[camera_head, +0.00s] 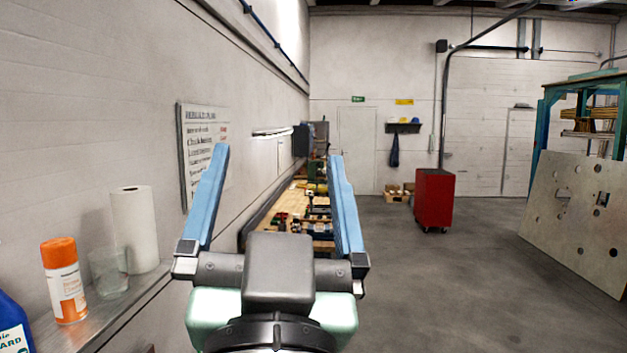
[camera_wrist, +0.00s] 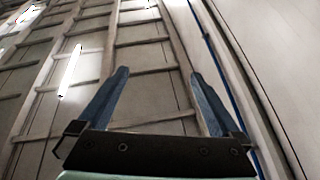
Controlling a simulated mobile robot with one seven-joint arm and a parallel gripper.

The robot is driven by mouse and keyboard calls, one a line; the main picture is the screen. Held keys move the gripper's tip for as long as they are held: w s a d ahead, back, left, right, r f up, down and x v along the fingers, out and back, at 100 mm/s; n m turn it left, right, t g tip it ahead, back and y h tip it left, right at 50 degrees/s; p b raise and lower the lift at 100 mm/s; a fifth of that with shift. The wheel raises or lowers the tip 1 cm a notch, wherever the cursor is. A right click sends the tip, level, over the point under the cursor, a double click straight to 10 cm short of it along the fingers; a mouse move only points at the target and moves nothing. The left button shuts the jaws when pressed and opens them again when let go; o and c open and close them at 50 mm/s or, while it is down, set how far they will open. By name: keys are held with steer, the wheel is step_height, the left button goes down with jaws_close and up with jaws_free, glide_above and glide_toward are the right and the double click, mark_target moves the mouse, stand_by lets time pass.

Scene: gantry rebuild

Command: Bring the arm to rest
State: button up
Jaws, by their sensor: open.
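My gripper (camera_head: 277,172) is raised in front of the head camera, its two blue fingers spread wide apart and pointing up. Nothing is between the fingers. In the wrist view my gripper (camera_wrist: 158,78) also shows open and empty, with the ceiling beams and lights beyond it. My gripper touches nothing that I can see. The rest of my arm is mostly hidden below and behind the gripper.
A shelf (camera_head: 112,322) at the left holds an orange-capped can (camera_head: 66,283), a glass (camera_head: 109,272) and a paper roll (camera_head: 134,230). A cluttered workbench (camera_head: 290,205) runs along the left wall. A red cabinet (camera_head: 434,200) and a leaning plate (camera_head: 580,215) stand right. The floor between is clear.

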steer(key=s+d+r+n+t+h, duration=0.1)
steer(key=s+d+r+t, duration=0.1)
steer(key=s+r, duration=0.3)
steer(key=shift+s+d+r+t+h, duration=0.25)
steer(key=shift+d+r+t+h, duration=0.05)
steer(key=shift+d+t, duration=0.15)
step_height(320, 180, down, 9)
steer(key=b, duration=0.8)
steer(key=shift+r, duration=0.2)
steer(key=shift+a, duration=0.1)
